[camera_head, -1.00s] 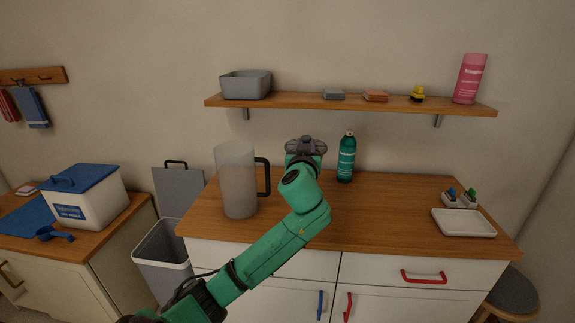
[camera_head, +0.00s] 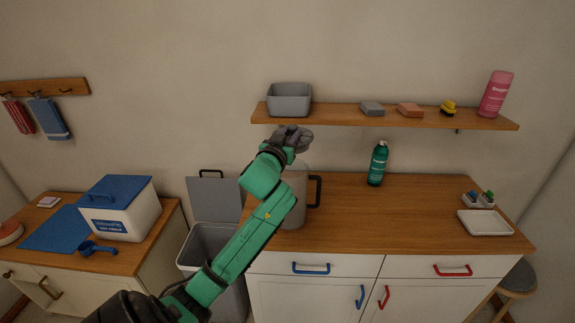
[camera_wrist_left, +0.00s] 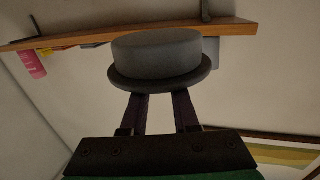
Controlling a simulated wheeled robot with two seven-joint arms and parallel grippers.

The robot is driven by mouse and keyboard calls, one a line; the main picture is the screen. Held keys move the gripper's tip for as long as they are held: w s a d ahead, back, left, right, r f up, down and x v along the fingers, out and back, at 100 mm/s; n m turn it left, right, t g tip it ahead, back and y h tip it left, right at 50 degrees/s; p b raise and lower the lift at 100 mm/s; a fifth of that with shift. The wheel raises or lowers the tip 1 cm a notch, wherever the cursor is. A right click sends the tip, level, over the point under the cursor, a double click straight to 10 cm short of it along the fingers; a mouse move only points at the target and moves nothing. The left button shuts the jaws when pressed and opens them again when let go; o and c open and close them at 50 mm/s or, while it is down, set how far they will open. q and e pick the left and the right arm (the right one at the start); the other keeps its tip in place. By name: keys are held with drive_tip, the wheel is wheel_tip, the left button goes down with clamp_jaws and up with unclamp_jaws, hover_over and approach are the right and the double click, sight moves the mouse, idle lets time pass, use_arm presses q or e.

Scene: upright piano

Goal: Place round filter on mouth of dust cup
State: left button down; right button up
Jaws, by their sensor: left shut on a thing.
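The round filter (camera_wrist_left: 158,58) is a grey disc-like piece with a wider rim. In the left wrist view my left gripper (camera_wrist_left: 160,100) is shut on it at the rim. In the head view the left gripper (camera_head: 293,138) is raised above the dust cup, with the grey filter at its end. The dust cup (camera_head: 298,215) is a tall grey translucent cup with a black handle at its right. It stands upright on the counter, partly hidden behind my left arm. Its mouth is mostly hidden, and I cannot tell whether the filter is centred over it. My right gripper is not in view.
A wall shelf (camera_head: 390,117) with a grey bin (camera_head: 289,100) is just behind and above the gripper. A green bottle (camera_head: 377,164) stands right of the cup, and a white tray (camera_head: 485,222) lies far right. The middle of the wooden counter (camera_head: 400,225) is clear.

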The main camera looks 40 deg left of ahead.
use_arm(q)
wheel_tip(320, 180, down, 10)
drive_tip(key=shift+s+a, duration=0.3)
drive_tip(key=shift+a, duration=0.05)
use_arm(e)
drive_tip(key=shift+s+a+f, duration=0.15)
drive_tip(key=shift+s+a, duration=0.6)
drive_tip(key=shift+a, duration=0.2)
use_arm(q)
drive_tip(key=shift+f+b, duration=0.2)
drive_tip(key=shift+b, duration=0.1)
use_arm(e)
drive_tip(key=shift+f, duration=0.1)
use_arm(q)
drive_tip(key=c, duration=1.1)
unclamp_jaws()
drive_tip(key=shift+f, duration=0.1)
drive_tip(key=o, duration=0.4)
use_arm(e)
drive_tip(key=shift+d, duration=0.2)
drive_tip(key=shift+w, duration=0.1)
